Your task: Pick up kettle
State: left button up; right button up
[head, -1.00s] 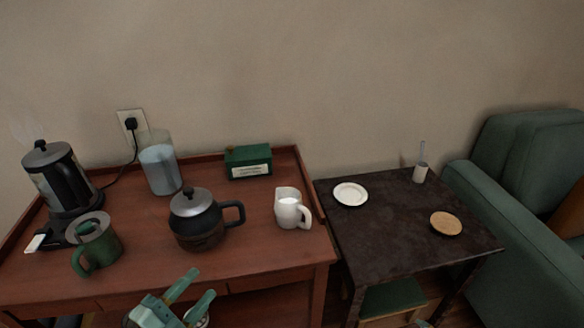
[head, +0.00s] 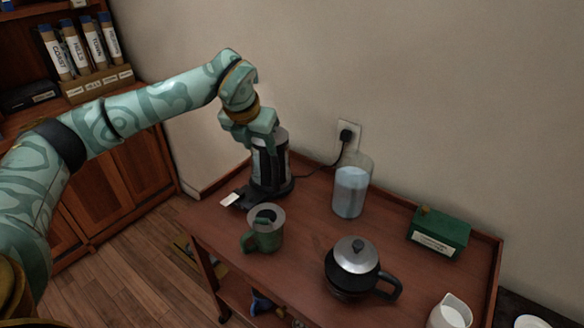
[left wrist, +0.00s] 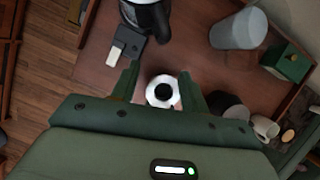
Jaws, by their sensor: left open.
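The kettle (head: 268,172) is black and silver and stands upright on its base at the back left of the wooden cart, plugged into the wall. In the head view my left gripper (head: 254,137) overlaps its top. In the left wrist view the kettle (left wrist: 146,14) is at the top edge, beyond the open fingers of my left gripper (left wrist: 162,80). A round white-rimmed thing with a dark centre shows between the fingers; it seems to be the top of the green mug (head: 262,236). The jaws are empty. My right gripper is not in view.
A clear jug (head: 351,192) stands right of the kettle. A black pot with a silver lid (head: 357,255), a green box (head: 438,233) and a white pitcher (head: 450,314) stand farther right. A bookcase (head: 130,183) is at the left. A cord runs to the outlet (head: 347,136).

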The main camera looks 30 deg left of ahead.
aim_at(274, 174)
pick_arm(q)
jog(key=b+x, duration=0.2)
jog(key=x, duration=0.3)
jog(key=b+x, duration=0.3)
jog(key=x, duration=0.2)
jog(key=b+x, duration=0.2)
jog(key=x, duration=0.3)
jog(key=shift+w+d+f, duration=0.1)
jog(key=shift+d+f, duration=0.25)
jog(key=shift+f, duration=0.05)
jog(key=shift+w+f, duration=0.2)
jog(key=shift+r, duration=0.15)
jog(key=shift+s+r, duration=0.1)
grip_shut()
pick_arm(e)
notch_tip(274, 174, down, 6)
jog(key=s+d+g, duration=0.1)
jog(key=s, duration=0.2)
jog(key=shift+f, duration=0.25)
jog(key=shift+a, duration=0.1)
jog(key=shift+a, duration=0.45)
